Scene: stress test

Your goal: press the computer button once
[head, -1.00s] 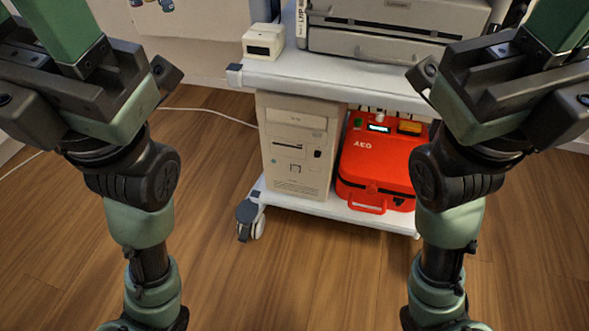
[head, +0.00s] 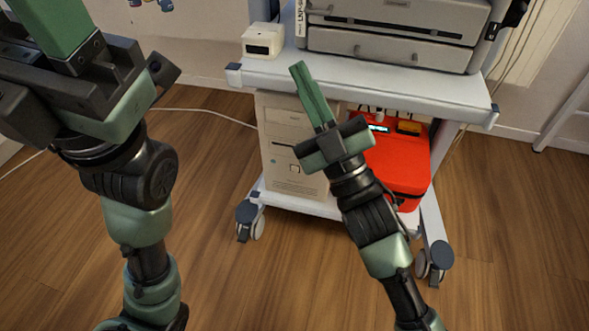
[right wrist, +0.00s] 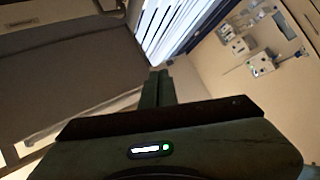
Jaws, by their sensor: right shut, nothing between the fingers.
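The beige computer tower (head: 276,137) stands on the cart's lower shelf in the head view. A small square (head: 294,169) on its front may be the button; I cannot be sure. My right gripper (head: 299,67) is shut and empty, its green fingers pointing up and slightly left across the tower's upper right part and the upper shelf's edge. I cannot tell its distance from the tower. Its fingers show together in the right wrist view (right wrist: 156,80); the tower is not clear there. My left gripper (head: 48,22) is at the top left, its fingertips out of frame.
A red AED case (head: 404,158) is beside the tower, partly behind my right arm. The white upper shelf (head: 400,91) overhangs both and carries a grey printer-like device (head: 395,45) and a small white box (head: 263,40). Wooden floor (head: 225,290) is clear in front.

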